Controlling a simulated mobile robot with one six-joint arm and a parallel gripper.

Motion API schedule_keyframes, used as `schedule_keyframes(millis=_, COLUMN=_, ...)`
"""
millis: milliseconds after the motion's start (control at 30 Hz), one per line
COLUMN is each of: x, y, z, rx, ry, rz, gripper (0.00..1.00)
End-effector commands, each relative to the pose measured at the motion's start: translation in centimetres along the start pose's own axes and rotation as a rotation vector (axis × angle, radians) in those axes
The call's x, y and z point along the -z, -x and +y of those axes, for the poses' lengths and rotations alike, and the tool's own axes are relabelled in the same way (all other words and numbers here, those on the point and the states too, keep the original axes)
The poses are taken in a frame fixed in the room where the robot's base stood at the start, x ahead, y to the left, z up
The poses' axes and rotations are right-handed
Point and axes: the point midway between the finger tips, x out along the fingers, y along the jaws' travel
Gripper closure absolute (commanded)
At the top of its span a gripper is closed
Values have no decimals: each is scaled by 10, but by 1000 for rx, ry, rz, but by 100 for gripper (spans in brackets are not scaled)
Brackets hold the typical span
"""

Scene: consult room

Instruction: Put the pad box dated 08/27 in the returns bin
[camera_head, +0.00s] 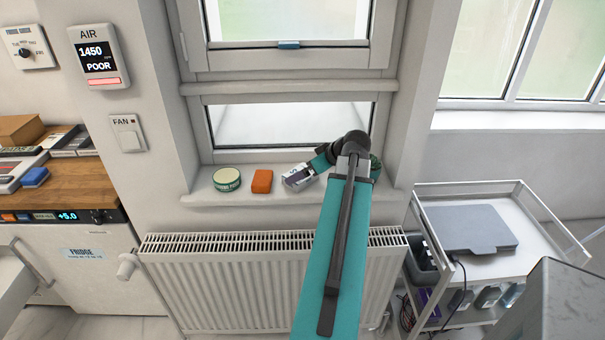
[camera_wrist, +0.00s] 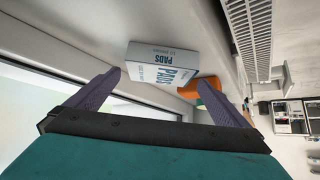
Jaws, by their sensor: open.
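A white and blue pad box (camera_wrist: 163,66) marked PADS lies on the window sill (camera_head: 205,195), straight ahead of my gripper in the wrist view. In the head view a small pale box (camera_head: 297,178) shows at my gripper's end, partly hidden by it. No date on it is legible. My gripper (camera_wrist: 163,79) is open, its two fingers apart with the box beyond and between their tips. I cannot tell whether they touch it. No bin marked as returns can be made out.
An orange block (camera_head: 262,181) and a round green tin (camera_head: 226,179) stand left of the box on the sill. A radiator (camera_head: 235,285) is below. A trolley (camera_head: 540,255) at right bears a grey flat case (camera_head: 478,228), with a dark container (camera_head: 421,262) on its side.

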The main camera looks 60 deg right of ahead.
Motion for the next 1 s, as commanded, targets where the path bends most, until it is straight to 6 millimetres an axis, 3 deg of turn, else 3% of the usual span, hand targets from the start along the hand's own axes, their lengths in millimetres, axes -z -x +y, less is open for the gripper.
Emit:
schedule_keyframes(millis=600, x=0, y=73, z=0, rx=-1, ry=1, rz=1, gripper=0)
schedule_keyframes(millis=1000, x=0, y=84, z=0, rx=1, ry=0, rz=0, gripper=0)
